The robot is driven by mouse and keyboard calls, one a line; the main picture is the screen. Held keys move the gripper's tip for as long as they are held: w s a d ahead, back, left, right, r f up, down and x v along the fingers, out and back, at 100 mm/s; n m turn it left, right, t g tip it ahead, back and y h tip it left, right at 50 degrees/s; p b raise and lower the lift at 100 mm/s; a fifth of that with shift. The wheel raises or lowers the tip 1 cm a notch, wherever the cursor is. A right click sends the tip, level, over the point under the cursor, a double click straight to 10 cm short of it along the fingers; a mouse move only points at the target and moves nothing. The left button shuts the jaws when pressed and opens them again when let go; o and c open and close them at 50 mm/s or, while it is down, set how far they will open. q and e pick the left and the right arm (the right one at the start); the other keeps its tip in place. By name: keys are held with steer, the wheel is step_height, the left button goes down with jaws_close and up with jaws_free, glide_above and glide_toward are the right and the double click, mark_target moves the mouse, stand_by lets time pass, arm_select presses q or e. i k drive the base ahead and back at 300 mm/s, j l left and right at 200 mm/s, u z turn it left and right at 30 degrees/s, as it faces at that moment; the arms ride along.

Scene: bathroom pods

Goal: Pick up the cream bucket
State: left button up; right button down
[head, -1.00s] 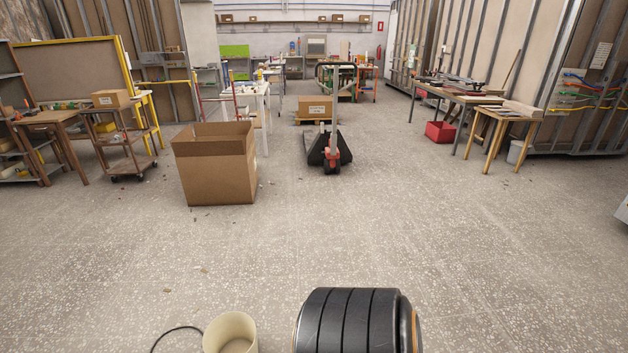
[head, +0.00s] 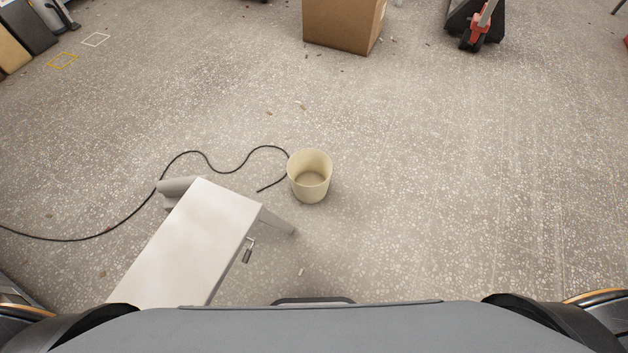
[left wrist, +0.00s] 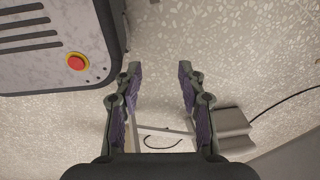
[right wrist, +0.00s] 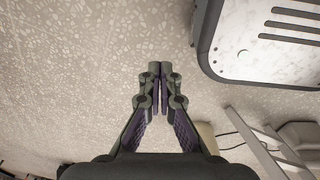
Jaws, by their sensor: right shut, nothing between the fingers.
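The cream bucket (head: 310,188) stands upright on the floor near the middle of the head view. Its open top faces up and it looks empty. No gripper touches it, and neither gripper shows in the head view. My left gripper (left wrist: 159,70) is open and empty in the left wrist view. The bucket is not clearly visible there. My right gripper (right wrist: 154,68) is shut and empty in the right wrist view. A small cream patch beside its right finger may be the bucket, mostly hidden.
A white bench (head: 190,245) stands left of and nearer than the bucket, its end close to it. A black cable (head: 205,154) runs along the floor up to the bucket. A cardboard box (head: 342,24) stands farther back. The floor right of the bucket is clear.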

mark_target(309, 170)
steer(key=u, duration=0.35)
steer(key=i+l+u, duration=0.1)
steer(key=u, duration=0.35)
steer(key=i+l+u, duration=0.1)
steer(key=l+u, duration=0.2)
steer(key=u, duration=0.2)
steer(key=l+u, duration=0.25)
steer(key=u, duration=0.2)
steer(key=l+u, duration=0.25)
steer(key=u, duration=0.25)
steer(key=l+u, duration=0.3)
steer(key=u, duration=0.15)
